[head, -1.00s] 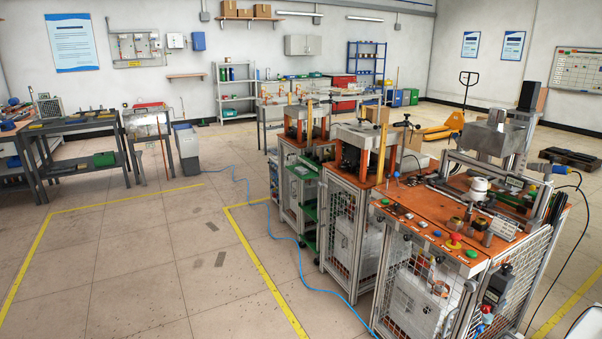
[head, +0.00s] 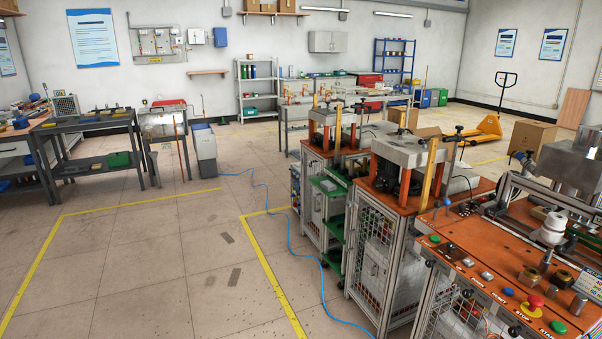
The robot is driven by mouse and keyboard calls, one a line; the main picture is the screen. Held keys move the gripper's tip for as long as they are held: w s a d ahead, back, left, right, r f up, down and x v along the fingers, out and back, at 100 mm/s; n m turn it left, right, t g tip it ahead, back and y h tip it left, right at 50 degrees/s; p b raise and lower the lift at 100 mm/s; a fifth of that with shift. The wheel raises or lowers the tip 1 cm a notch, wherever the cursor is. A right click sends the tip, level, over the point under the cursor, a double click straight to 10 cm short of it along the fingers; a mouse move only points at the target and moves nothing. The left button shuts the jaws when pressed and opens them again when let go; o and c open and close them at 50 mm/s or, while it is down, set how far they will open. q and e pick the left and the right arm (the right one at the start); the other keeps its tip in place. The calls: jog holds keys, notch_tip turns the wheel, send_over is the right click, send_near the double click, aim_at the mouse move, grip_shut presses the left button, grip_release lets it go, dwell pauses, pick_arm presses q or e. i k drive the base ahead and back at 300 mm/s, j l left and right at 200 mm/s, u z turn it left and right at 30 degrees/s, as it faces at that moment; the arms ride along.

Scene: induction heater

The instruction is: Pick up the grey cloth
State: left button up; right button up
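I cannot make out a grey cloth in the head view. Neither of my grippers is in view. The nearest workstation (head: 463,238) has an orange top with buttons, a red stop knob (head: 535,300) and a white fitting (head: 553,229), and stands at the lower right. Small items on the far benches are too small to tell apart.
Two more machines (head: 400,150) stand beyond the nearest one. Grey workbenches (head: 95,125) line the left, with a grey bin (head: 204,151) beside them. A blue hose (head: 290,235) crosses the floor. Open tiled floor (head: 150,260) with yellow lines lies at left and centre.

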aim_at(327, 186)
jog(key=i+j, duration=0.1)
jog(key=i, duration=2.55)
jog(key=i+l+z, duration=0.05)
jog(key=l, duration=0.05)
